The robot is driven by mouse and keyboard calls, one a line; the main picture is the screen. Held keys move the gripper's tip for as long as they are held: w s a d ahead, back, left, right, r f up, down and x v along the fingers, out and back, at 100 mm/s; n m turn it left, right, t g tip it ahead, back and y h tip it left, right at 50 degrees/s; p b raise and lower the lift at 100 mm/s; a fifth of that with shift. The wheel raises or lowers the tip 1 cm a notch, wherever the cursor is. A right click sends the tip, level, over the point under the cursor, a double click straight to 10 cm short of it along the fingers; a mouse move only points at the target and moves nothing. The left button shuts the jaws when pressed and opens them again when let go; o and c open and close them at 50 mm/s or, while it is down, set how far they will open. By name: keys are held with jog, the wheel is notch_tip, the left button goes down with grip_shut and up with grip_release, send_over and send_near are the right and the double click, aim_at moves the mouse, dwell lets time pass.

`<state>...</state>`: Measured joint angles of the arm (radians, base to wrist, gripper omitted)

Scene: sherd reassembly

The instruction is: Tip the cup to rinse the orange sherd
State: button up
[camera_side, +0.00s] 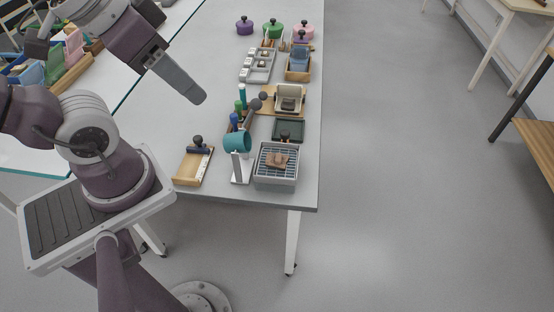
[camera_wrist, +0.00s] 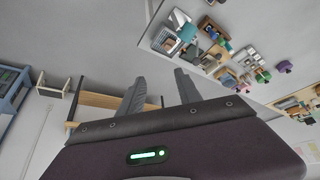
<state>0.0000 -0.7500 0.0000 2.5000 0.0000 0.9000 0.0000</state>
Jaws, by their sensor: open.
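A teal cup (camera_side: 238,141) sits at the top of a pale metal stand (camera_side: 241,170) near the front edge of the table; how far it is tilted is hard to tell. Just right of it, an orange-brown sherd (camera_side: 277,159) lies on the rack of a grey basin (camera_side: 275,182). My gripper (camera_side: 198,96) is up and left of them, well apart from both, and holds nothing. In the wrist view its two fingers (camera_wrist: 160,77) are spread apart. The teal cup also shows there (camera_wrist: 188,33), small and far off.
A wooden tray (camera_side: 190,170) with a dark-knobbed tool lies left of the stand. Behind are several bottles (camera_side: 240,105), a dark green tray (camera_side: 289,129), a cream container (camera_side: 290,98) and a grey compartment tray (camera_side: 257,65). Lidded pots (camera_side: 273,28) stand at the back.

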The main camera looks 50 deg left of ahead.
aim_at(257, 99)
dwell(0.3)
